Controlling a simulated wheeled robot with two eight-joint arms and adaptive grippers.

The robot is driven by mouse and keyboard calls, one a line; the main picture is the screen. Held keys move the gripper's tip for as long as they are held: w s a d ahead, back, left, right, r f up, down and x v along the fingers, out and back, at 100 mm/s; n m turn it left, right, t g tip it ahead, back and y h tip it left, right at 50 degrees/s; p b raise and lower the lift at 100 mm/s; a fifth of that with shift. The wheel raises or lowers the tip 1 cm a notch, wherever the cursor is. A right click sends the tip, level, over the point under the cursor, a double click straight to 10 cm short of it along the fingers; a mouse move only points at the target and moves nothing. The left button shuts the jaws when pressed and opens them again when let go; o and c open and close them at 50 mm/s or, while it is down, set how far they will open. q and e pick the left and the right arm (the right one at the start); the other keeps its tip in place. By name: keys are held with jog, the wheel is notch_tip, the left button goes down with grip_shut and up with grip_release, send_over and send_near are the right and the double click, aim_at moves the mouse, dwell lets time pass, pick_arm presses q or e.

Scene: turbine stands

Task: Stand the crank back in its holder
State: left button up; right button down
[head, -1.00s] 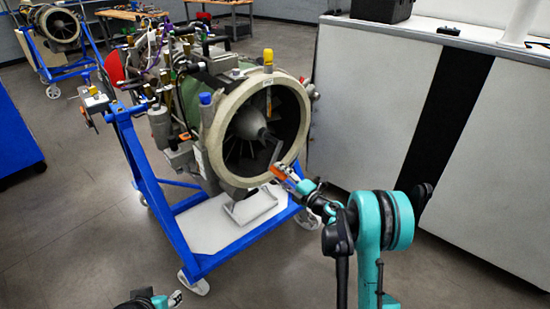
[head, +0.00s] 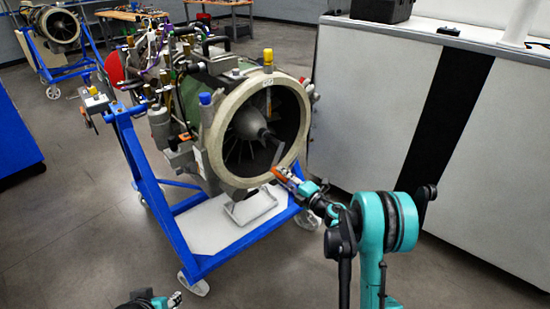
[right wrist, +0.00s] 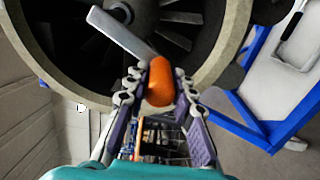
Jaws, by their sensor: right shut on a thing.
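The crank has an orange handle (right wrist: 160,82) and a flat grey arm (right wrist: 120,32). My right gripper (head: 283,175) is shut around the orange handle, in front of the lower right of the engine's round intake. In the head view the grey arm (head: 279,155) rises from the handle toward the hub. In the right wrist view the arm slants up left across the fan and partly covers the hub; I cannot tell if they touch. No holder can be clearly made out. My left gripper (head: 174,299) is at the bottom edge, mostly cut off.
The turbine engine (head: 225,125) with its pale intake ring rests on a blue wheeled stand (head: 150,195) with a white base plate (head: 215,228). A white cabinet (head: 375,115) stands close on the right. The floor at front left is clear.

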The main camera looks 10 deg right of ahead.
jog(key=shift+s+d, duration=0.15)
jog(key=shift+s, duration=0.1)
jog(key=b+v, duration=0.1)
jog(key=v, duration=0.3)
dwell(0.6)
